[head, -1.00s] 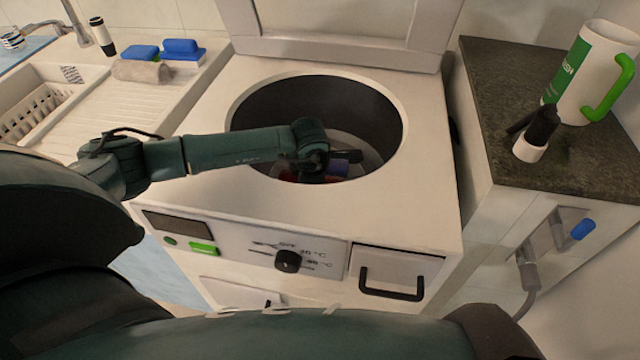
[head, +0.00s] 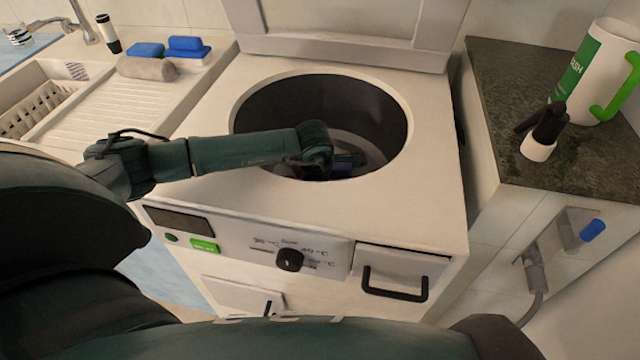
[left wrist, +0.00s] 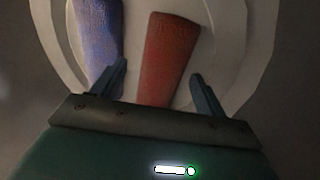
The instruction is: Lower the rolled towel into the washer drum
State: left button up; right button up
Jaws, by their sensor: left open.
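The washer drum (head: 290,105) is open at the top, with its dark inner wall showing. My left arm reaches over its front left rim, and my left gripper (left wrist: 158,69) is inside it, open. In the left wrist view, a red rolled towel (left wrist: 166,50) lies on the pale drum bottom between the spread fingers, with space on both sides. A blue roll (left wrist: 96,35) lies beside it, by the left finger. A blue piece (head: 345,165) also shows in the drum in the head view. My wrist hides the fingers there. My right gripper is out of view.
A grey rolled cloth (head: 147,68) and blue sponges (head: 187,48) lie on the drainboard at left. The raised lid (head: 345,48) stands behind the drum.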

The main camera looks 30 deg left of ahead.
pick_arm(q)
jog(key=v, duration=1.3)
jog(key=shift+r, duration=0.1)
